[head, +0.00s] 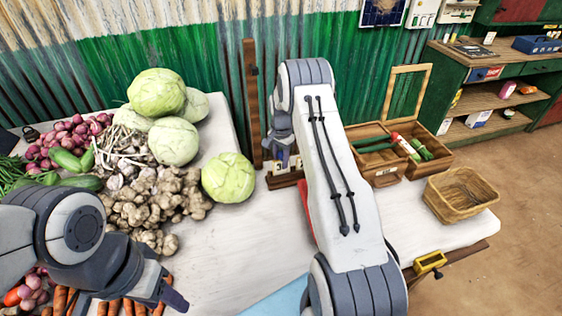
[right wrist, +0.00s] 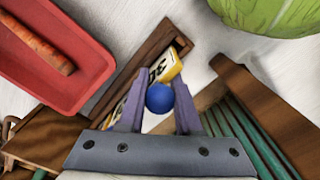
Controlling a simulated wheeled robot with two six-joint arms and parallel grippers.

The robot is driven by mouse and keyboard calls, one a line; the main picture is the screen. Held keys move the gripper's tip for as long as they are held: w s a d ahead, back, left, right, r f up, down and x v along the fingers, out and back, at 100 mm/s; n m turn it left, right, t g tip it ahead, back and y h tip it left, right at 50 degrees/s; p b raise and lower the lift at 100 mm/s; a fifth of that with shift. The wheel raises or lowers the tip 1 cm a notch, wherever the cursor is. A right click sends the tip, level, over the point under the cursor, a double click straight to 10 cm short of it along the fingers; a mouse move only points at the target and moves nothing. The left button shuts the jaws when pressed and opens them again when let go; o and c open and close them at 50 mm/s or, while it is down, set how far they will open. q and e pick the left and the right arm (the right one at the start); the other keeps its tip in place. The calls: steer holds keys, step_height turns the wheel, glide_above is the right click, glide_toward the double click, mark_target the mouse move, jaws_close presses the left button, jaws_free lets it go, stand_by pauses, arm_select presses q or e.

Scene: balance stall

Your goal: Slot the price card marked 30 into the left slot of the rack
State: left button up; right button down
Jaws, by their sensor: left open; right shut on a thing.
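The small brown rack (head: 285,181) stands near the back edge of the stall, partly hidden by my right arm. My right gripper (right wrist: 158,108) is shut at a blue knob (right wrist: 160,98), which appears to belong to the price card marked 30 (right wrist: 158,73). This white and yellow card is partly covered by the fingers and lies along the rack (right wrist: 150,55); I cannot tell whether it is fully seated. In the head view, a 3 shows on a card (head: 279,167) below the right gripper (head: 283,155). My left gripper (head: 165,298) is open and empty above the carrots.
Cabbages (head: 172,141) and ginger (head: 150,205) cover the left side. A wooden box (head: 380,160) and a wicker basket (head: 460,195) stand to the right. A red tray (right wrist: 75,75) with a carrot lies beside the rack. A wooden post (head: 252,105) rises behind.

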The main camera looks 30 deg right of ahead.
mark_target(281, 152)
stand_by(0.3)
jaws_free()
stand_by(0.3)
steer(key=shift+r, duration=0.2)
steer(key=shift+r+p, duration=2.35)
steer(key=shift+r, duration=1.05)
